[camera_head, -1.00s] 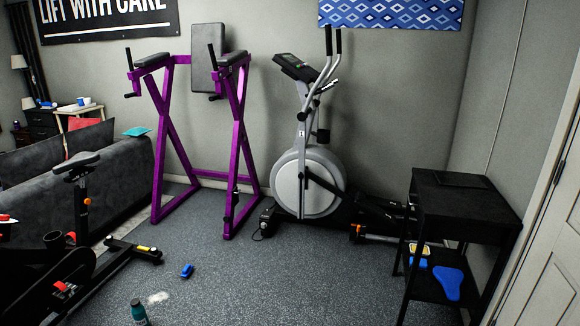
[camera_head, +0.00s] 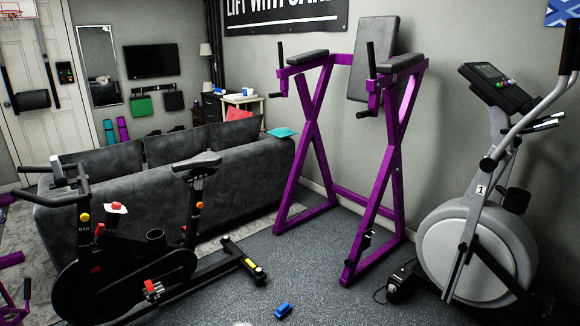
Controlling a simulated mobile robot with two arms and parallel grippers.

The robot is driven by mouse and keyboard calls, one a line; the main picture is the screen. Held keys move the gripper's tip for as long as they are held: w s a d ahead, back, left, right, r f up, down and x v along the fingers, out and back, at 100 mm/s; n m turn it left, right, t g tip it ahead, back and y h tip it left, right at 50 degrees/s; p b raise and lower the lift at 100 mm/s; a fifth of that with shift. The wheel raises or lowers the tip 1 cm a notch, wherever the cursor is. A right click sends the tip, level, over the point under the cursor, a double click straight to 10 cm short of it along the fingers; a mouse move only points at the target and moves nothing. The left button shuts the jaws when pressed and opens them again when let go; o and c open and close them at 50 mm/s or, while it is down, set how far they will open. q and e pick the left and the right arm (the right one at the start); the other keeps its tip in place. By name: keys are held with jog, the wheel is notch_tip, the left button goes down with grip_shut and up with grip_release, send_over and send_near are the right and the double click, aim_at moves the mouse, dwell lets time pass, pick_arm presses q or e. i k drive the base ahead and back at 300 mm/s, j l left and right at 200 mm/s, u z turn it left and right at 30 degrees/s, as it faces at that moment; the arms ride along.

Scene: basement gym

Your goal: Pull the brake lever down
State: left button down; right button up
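A black exercise bike (camera_head: 150,262) stands at the lower left, in front of the grey sofa. It has dark handlebars at its left end, a dark saddle (camera_head: 197,163) and yellow and orange adjustment knobs. A small red part (camera_head: 99,229) shows on the bike's frame below the handlebars, and a red pedal part (camera_head: 152,287) sits low at its side. I cannot tell for certain which part is the brake lever. Neither of my grippers shows in this view.
A grey sofa (camera_head: 225,160) stands behind the bike. A purple dip station (camera_head: 385,180) and a grey elliptical trainer (camera_head: 475,240) stand to the right. A small blue object (camera_head: 283,310) lies on the floor. Grey floor (camera_head: 310,265) is open between bike and dip station.

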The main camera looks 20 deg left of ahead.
aim_at(100, 226)
jog(key=i+j+u, duration=0.2)
jog(key=i+u, duration=0.5)
jog(key=u, duration=0.15)
jog(key=i+u, duration=0.45)
jog(key=i+j+z, duration=0.1)
jog(key=i+j, duration=0.25)
jog(key=i, duration=0.2)
jog(key=i+j+z, duration=0.15)
jog(key=i+j, duration=0.25)
jog(key=i, duration=0.15)
